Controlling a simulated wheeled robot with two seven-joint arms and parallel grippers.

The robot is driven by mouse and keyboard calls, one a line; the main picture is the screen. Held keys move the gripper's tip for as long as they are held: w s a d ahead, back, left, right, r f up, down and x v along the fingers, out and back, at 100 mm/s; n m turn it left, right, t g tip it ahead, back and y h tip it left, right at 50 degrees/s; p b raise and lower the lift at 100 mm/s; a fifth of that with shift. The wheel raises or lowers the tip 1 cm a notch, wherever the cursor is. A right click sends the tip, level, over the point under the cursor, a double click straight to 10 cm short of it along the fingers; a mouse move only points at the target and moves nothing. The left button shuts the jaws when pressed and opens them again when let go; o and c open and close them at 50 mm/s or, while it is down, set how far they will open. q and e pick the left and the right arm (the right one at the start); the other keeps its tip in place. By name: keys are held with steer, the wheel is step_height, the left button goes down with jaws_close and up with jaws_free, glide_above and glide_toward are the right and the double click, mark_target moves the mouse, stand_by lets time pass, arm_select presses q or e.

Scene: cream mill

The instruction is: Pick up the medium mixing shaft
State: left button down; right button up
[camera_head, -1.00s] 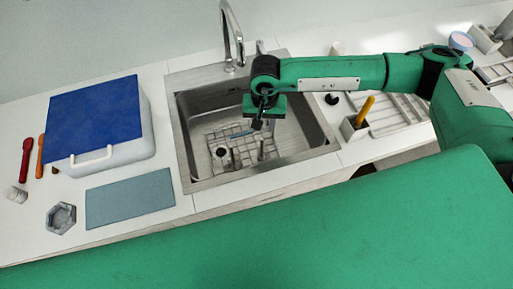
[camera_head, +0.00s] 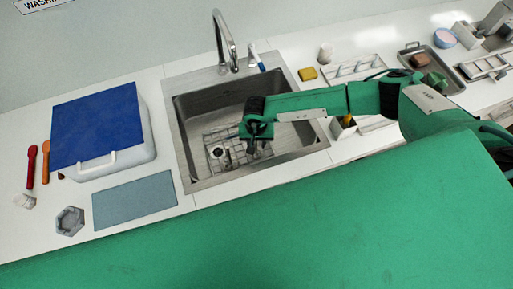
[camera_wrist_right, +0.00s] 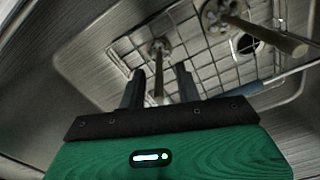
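Two metal mixing shafts stand in the sink (camera_head: 180,120) on a wire grid (camera_wrist_right: 120,55). In the right wrist view, one shaft (camera_wrist_right: 159,68) rises from a round head, in line with the gap between my fingers. The other, thicker-looking shaft (camera_wrist_right: 270,35) leans to the right from a larger disc. I cannot tell for certain which is the medium one. My right gripper (camera_wrist_right: 160,78) is open and empty, fingers pointing down into the sink; it also shows in the head view (camera_head: 258,150), where it hides part of the grid. My left gripper is not in view.
The sink walls surround my right gripper. A blue-handled tool (camera_wrist_right: 285,80) lies on the grid beside it. The faucet (camera_head: 227,45) stands behind. Left are a blue-lidded box (camera_head: 100,125), a grey-blue mat (camera_head: 135,200) and a hexagonal holder (camera_head: 69,221).

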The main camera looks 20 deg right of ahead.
steer(key=shift+f, duration=0.6)
jaws_close()
steer(key=shift+r, duration=0.1)
